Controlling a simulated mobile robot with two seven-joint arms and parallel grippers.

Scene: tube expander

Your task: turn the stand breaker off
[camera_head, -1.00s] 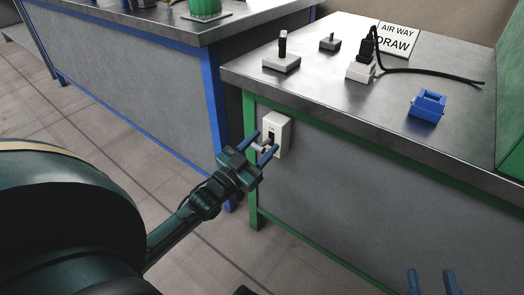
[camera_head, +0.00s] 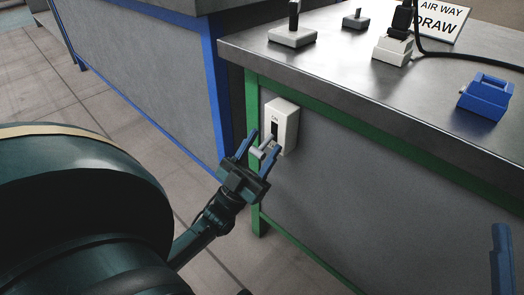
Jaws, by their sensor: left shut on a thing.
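The stand breaker (camera_head: 287,120) is a white box on the grey side panel of the green-framed stand, near its left leg. Its front shows the word ON above a dark slot. A pale lever (camera_head: 263,150) sticks out low on its front. My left gripper (camera_head: 258,150) is at the breaker, with its blue fingers on either side of the lever, shut on it. The fingers hide part of the lever. Part of my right gripper (camera_head: 501,262) shows at the lower right edge, a single blue finger, away from the breaker; the rest is out of view.
The metal benchtop (camera_head: 345,75) overhangs the breaker. On it stand grey switch-like blocks, a white socket with a black plug and cable (camera_head: 393,50), an AIR WAY DRAW sign (camera_head: 440,20) and a blue block (camera_head: 486,97). A blue-framed bench (camera_head: 145,70) stands left.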

